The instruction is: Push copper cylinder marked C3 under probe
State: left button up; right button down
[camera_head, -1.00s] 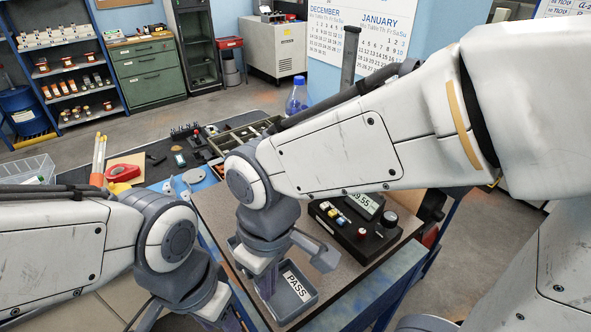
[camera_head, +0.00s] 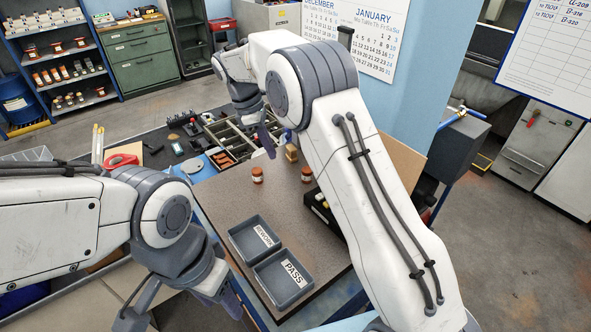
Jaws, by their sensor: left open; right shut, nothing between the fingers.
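Two small copper-coloured cylinders with pale labels stand upright on the brown bench board: a left one (camera_head: 257,175) and a right one (camera_head: 306,174). The labels are too small to read, so I cannot tell which is C3. My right gripper (camera_head: 268,142) is shut and empty, pointing down behind the left cylinder, apart from it. My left gripper (camera_head: 232,305) is open and empty at the lower left, beside the trays. The probe cannot be made out; my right arm covers part of the board.
Grey trays marked REWORK (camera_head: 238,248) and PASS (camera_head: 262,285) sit on the front of the board. A black instrument box (camera_head: 318,208) is mostly hidden behind my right arm. A divided parts box (camera_head: 222,130) lies at the back left. The board between trays and cylinders is clear.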

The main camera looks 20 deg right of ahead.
aim_at(303, 169)
jog(key=p+x, duration=0.3)
jog(key=x, duration=0.5)
jog(key=shift+s+d+f, duration=0.1)
jog(key=shift+d, duration=0.15)
jog(key=shift+s+d+p, duration=0.2)
jog(key=shift+d+p, duration=0.15)
jog(key=shift+d, duration=0.25)
jog(key=shift+s+d+p, duration=0.15)
jog(key=shift+d+p, duration=0.15)
jog(key=shift+d, duration=0.35)
jog(key=shift+s+d, duration=0.15)
jog(key=shift+d, duration=0.3)
jog(key=shift+s+d, duration=0.25)
jog(key=shift+d, duration=0.85)
